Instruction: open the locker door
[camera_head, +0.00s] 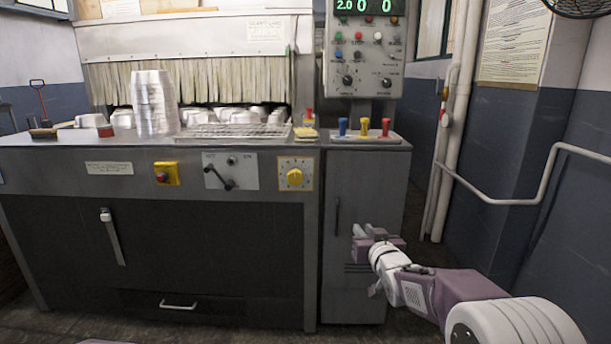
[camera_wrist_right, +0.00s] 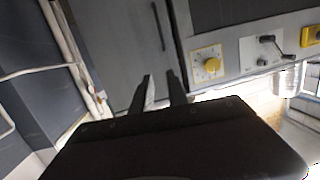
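The locker door (camera_head: 357,195) is a narrow grey panel under the right end of the counter, with a thin dark upright handle (camera_head: 337,215) near its left edge. It looks shut. My right gripper (camera_head: 360,241) is in front of the door, to the right of the handle and a little lower. In the right wrist view, its two fingers (camera_wrist_right: 160,78) stand apart with nothing between them. That view also shows the door (camera_wrist_right: 115,45) and its handle (camera_wrist_right: 158,26), which lies beyond the fingertips and apart from them. My left gripper is out of view.
A grey machine (camera_head: 180,250) with a yellow knob (camera_head: 295,175), a crank lever (camera_head: 222,178) and a lower drawer handle (camera_head: 178,305) stands left of the locker. Coloured levers (camera_head: 364,127) top the locker. A pipe and rail (camera_head: 490,196) run along the right wall.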

